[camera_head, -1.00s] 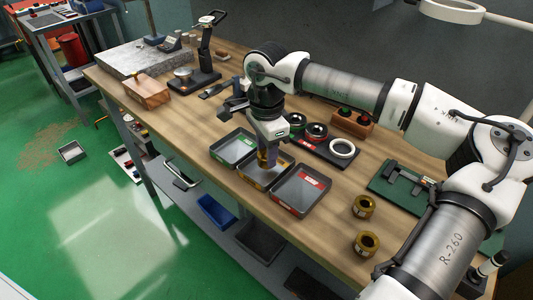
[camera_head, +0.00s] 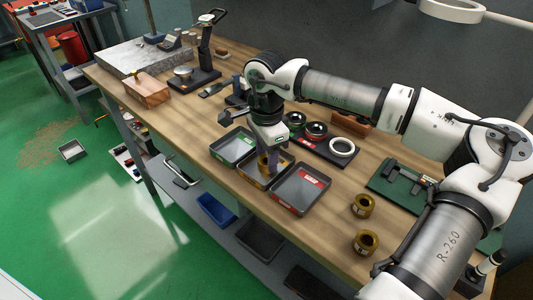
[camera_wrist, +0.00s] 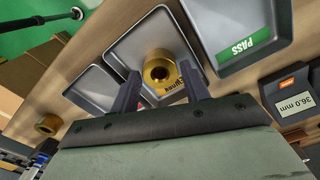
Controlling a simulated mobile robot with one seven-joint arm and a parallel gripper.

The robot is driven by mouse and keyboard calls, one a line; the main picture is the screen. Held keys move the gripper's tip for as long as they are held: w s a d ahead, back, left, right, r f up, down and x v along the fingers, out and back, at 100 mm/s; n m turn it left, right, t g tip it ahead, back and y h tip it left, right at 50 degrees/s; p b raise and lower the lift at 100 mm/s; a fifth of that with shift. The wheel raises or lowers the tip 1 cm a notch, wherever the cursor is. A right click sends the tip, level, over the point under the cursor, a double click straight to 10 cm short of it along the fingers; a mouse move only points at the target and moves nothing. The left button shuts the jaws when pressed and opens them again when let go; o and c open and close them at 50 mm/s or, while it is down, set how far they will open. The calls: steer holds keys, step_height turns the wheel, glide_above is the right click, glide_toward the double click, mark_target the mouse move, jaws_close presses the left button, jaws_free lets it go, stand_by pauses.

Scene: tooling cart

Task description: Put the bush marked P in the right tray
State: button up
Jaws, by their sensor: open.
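A brass-coloured ring-shaped bush (camera_head: 263,165) sits in the middle, yellow-labelled tray (camera_head: 250,180). The left tray (camera_head: 232,148) has a green label, reading PASS in the wrist view (camera_wrist: 240,42). The right tray (camera_head: 302,190) has a red label. Both look empty.
Two more bushes (camera_head: 363,206) (camera_head: 367,243) stand on the table right of the trays. A black stand with rings (camera_head: 318,142) lies behind the trays, and a green case (camera_head: 400,185) is farther right.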

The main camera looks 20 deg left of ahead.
step_height(320, 180, up, 12)
steer(key=b, duration=0.1)
steer(key=shift+f, duration=0.15)
stand_by(0.5)
